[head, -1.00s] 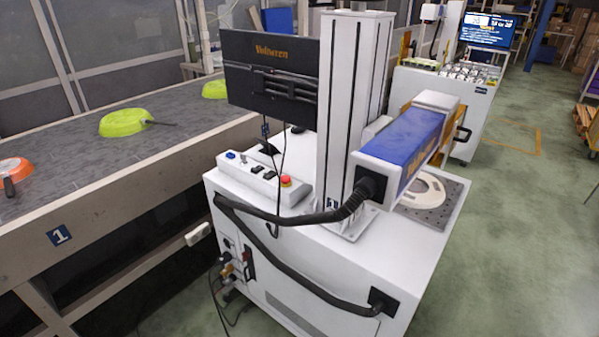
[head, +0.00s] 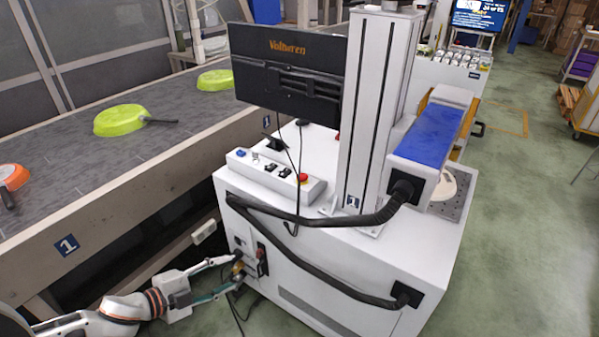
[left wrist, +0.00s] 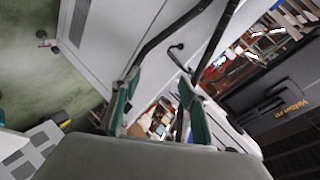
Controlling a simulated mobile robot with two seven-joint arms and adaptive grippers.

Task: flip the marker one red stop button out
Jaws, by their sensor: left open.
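The marker one machine (head: 330,262) is a white cabinet with a "1" label on its column. On its top a pale control box (head: 275,178) carries a blue knob, black switches and the red stop button (head: 303,177) at its right end. Whether the button is pushed in or out is too small to tell. My left gripper (head: 236,271) is open and empty, low in front of the cabinet's left side by the plugs, below and left of the button. In the left wrist view its two fingers (left wrist: 158,78) are apart; I cannot make out the button there. My right gripper is not in view.
Black cables (head: 325,220) loop over the cabinet front. A monitor (head: 290,72) stands behind the control box. The blue marking head (head: 430,140) juts out right. The conveyor (head: 70,170) with green pans (head: 120,120) runs along the left. Floor at right is open.

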